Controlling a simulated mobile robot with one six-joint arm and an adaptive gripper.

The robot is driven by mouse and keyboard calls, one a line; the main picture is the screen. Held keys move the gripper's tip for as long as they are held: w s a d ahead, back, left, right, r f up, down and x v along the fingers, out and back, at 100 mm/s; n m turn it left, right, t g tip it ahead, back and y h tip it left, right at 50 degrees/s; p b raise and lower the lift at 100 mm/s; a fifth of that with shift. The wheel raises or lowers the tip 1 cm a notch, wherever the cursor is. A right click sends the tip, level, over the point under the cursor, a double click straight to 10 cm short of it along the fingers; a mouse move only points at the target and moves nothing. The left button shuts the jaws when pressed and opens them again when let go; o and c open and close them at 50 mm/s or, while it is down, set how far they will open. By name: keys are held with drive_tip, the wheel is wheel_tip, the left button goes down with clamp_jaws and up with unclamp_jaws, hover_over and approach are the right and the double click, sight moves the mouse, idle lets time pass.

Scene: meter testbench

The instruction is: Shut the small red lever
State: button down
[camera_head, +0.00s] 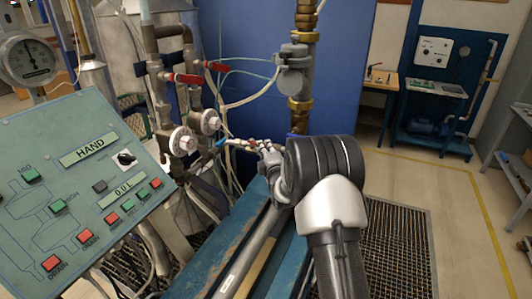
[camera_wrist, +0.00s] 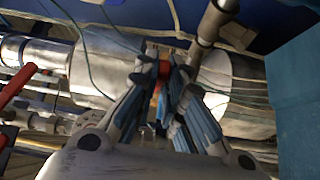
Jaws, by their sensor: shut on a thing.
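My gripper (camera_head: 262,148) is in the middle of the head view, in front of the blue panel, beyond my dark wrist. In the wrist view my gripper (camera_wrist: 163,76) has its blue-grey fingers closed around a small red lever (camera_wrist: 164,67), with only a bit of red showing between the tips. In the head view a small red spot of the lever (camera_head: 252,141) shows at the fingertips. The fingers hide most of the lever, so its angle is unclear.
Two larger red handles (camera_head: 187,78) (camera_head: 214,66) sit on vertical pipes to the left. A green control panel (camera_head: 80,190) is at the front left. A vertical pipe with brass fittings (camera_head: 300,110) stands just behind my gripper. Thin hoses run close by. Floor at right is open.

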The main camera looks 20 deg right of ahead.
drive_tip(key=shift+s+a+m+g+h+p, duration=0.1)
drive_tip(key=shift+a+m+g+h+p, duration=1)
drive_tip(key=shift+h, duration=0.9)
drive_tip(key=shift+s+a+m+g+h+p, duration=0.1)
drive_tip(key=shift+a+m+g+h+p, duration=0.45)
drive_tip(key=shift+m+g+h, duration=1)
drive_tip(key=shift+s+a+m+g+h+p, duration=0.1)
drive_tip(key=shift+a+m+g+h+p, duration=0.7)
drive_tip(key=shift+m+h, duration=1.3)
drive_tip(key=shift+w+n+h, duration=0.1)
drive_tip(key=shift+n+h, duration=0.15)
drive_tip(key=shift+h, duration=0.2)
drive_tip(key=c, duration=2)
unclamp_jaws()
drive_tip(key=shift+o, duration=0.2)
drive_tip(key=v, duration=1.2)
